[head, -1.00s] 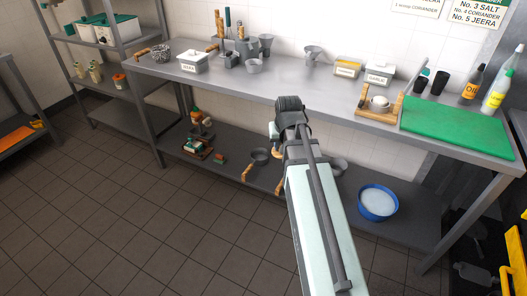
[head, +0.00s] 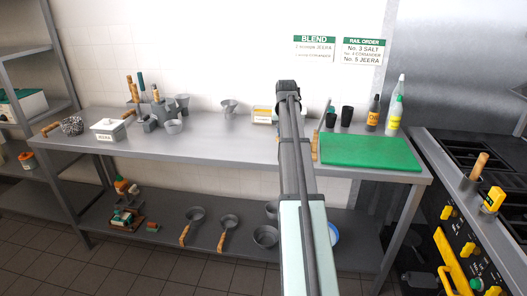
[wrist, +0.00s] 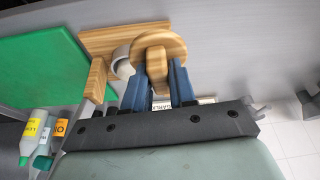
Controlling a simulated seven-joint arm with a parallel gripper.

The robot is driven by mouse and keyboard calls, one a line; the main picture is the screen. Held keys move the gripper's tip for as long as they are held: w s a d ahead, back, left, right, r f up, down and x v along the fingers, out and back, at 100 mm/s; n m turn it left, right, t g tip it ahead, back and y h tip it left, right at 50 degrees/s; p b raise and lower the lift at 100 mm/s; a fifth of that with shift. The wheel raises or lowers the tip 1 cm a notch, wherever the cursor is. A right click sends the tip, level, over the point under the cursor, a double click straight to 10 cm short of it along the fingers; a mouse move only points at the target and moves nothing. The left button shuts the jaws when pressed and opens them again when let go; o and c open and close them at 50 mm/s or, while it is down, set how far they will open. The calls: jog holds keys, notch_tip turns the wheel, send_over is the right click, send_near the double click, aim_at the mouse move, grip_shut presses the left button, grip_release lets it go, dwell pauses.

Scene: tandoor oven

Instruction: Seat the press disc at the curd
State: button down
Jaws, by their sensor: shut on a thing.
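In the wrist view, my gripper (wrist: 157,78) has its two blue fingers closed on a round wooden press disc (wrist: 158,47). I cannot tell whether the disc touches the pale piece.
A green board (head: 370,151) lies right of the arm. Black cups (head: 346,116) and bottles (head: 394,113) stand behind it. A jeera box (head: 109,130) and grey pots stand at the left of the counter. A stove (head: 475,200) is at the far right.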

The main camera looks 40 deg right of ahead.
jog(key=w+d+r+m+g, duration=0.1)
jog(key=d+r+m+g, duration=0.1)
jog(key=d+m, duration=0.3)
jog(key=w+d+r+m+g+h, duration=0.1)
jog(key=d+r+m+g, duration=0.1)
jog(key=d+r+m, duration=0.3)
jog(key=shift+w+d+m, duration=0.35)
jog(key=shift+d+m, duration=0.1)
jog(key=shift+m, duration=1.05)
jog(key=shift+f, duration=0.1)
jog(key=shift+f, duration=3.85)
jog(key=shift+f, duration=1.55)
jog(key=c, duration=0.8)
grip_release()
jog(key=shift+c, duration=0.2)
